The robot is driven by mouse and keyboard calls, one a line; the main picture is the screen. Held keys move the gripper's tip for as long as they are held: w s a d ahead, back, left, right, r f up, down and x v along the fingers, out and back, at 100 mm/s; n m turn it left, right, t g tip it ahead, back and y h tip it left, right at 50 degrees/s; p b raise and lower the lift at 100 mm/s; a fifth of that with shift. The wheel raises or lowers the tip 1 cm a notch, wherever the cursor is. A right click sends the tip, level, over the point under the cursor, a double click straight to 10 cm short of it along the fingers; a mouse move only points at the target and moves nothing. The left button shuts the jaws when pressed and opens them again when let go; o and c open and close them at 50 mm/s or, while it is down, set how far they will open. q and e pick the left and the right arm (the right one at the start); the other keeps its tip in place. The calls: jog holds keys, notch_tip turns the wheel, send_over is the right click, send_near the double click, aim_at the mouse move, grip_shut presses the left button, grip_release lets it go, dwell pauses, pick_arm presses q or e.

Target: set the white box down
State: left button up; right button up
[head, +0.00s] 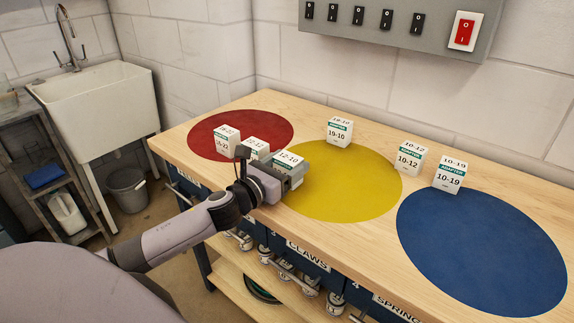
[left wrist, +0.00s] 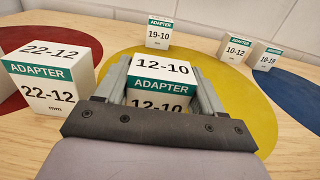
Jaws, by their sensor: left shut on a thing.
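My left gripper (head: 287,174) is shut on a white box (head: 290,158) with a green ADAPTER band, marked 12-10. In the left wrist view the held box (left wrist: 160,88) sits upright between the two grey fingers. It is at the left edge of the yellow disc (head: 350,185); I cannot tell whether its base, hidden by the gripper, touches the bench. A similar box marked 22-12 (left wrist: 52,75) stands just left of the gripper, and it also shows in the head view (head: 257,146). My right gripper is not in view.
Another white box (head: 228,138) stands on the red disc (head: 210,128). Boxes marked 19-10 (head: 339,132), 10-12 (head: 410,158) and 10-19 (head: 449,177) stand along the back. The blue disc (head: 485,250) and most of the yellow one are clear.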

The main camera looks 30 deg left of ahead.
pick_arm(q)
jog(key=shift+f, duration=0.2)
jog(key=o, duration=1.1)
jog(key=shift+r, duration=0.1)
jog(key=shift+r, duration=0.2)
jog(key=shift+s+f, duration=0.2)
jog(key=shift+s, duration=0.05)
jog(key=s, duration=0.6)
jog(key=s+a+b, duration=0.1)
jog(key=s, duration=0.3)
jog(key=shift+s+r, duration=0.15)
jog(key=shift+s, duration=0.55)
